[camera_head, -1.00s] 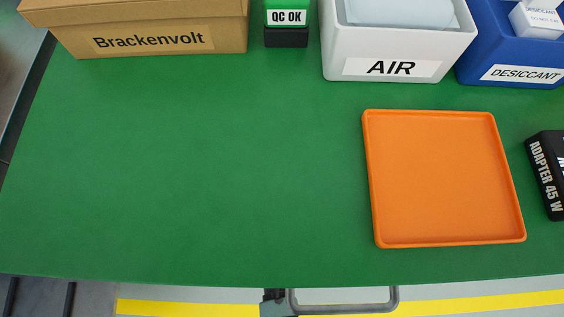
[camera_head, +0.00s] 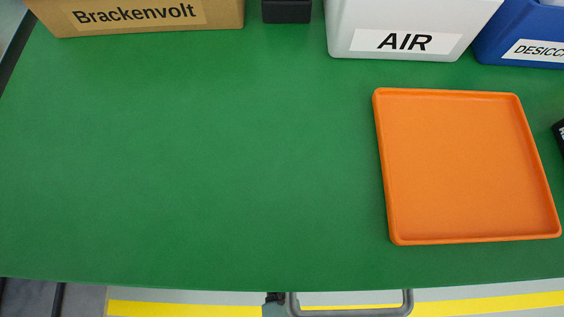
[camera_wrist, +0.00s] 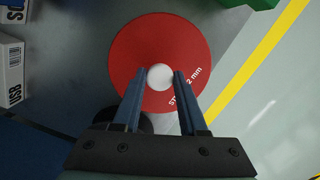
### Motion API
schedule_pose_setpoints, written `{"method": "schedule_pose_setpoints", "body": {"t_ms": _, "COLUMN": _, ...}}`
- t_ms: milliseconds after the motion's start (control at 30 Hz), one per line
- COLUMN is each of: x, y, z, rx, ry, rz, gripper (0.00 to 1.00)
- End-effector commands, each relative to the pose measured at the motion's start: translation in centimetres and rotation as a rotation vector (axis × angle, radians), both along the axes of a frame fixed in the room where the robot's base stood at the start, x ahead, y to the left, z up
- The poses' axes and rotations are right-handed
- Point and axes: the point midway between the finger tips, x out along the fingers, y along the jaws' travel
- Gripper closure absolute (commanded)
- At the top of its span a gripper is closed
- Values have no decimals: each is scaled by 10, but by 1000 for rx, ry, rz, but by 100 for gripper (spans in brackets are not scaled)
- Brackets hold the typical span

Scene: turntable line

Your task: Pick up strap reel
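The strap reel (camera_wrist: 135,55) is a red disc with a pale round centre, seen face-on in the wrist view. White lettering, partly covered by a finger, reads "ST" and "2 mm" on its lower right. My gripper (camera_wrist: 154,76) is open, its two dark fingers apart and overlapping the reel's lower half in the picture. The pale centre shows at the gap between the fingertips. I cannot tell how far the fingertips are from the reel. Neither the reel nor my gripper is in the head view.
The head view shows a green table (camera_head: 190,170) with wide free room, and an empty orange tray (camera_head: 470,165) at right. A Brackenvolt carton (camera_head: 225,12), white AIR bin (camera_head: 345,42) and blue DESICCANT bin (camera_head: 490,45) line the back. White boxes (camera_wrist: 10,70) stand left of the reel.

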Motion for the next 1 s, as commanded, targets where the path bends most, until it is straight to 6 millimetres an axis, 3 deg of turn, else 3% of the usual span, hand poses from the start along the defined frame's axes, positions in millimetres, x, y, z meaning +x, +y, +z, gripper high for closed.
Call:
{"method": "schedule_pose_setpoints", "body": {"t_ms": 33, "x": 0, "y": 0, "z": 0, "rx": 0, "ry": 0, "rz": 0, "gripper": 79}}
{"method": "schedule_pose_setpoints", "body": {"t_ms": 167, "x": 0, "y": 0, "z": 0, "rx": 0, "ry": 0, "rz": 0, "gripper": 100}}
{"method": "schedule_pose_setpoints", "body": {"t_ms": 1000, "x": 0, "y": 0, "z": 0, "rx": 0, "ry": 0, "rz": 0, "gripper": 100}}
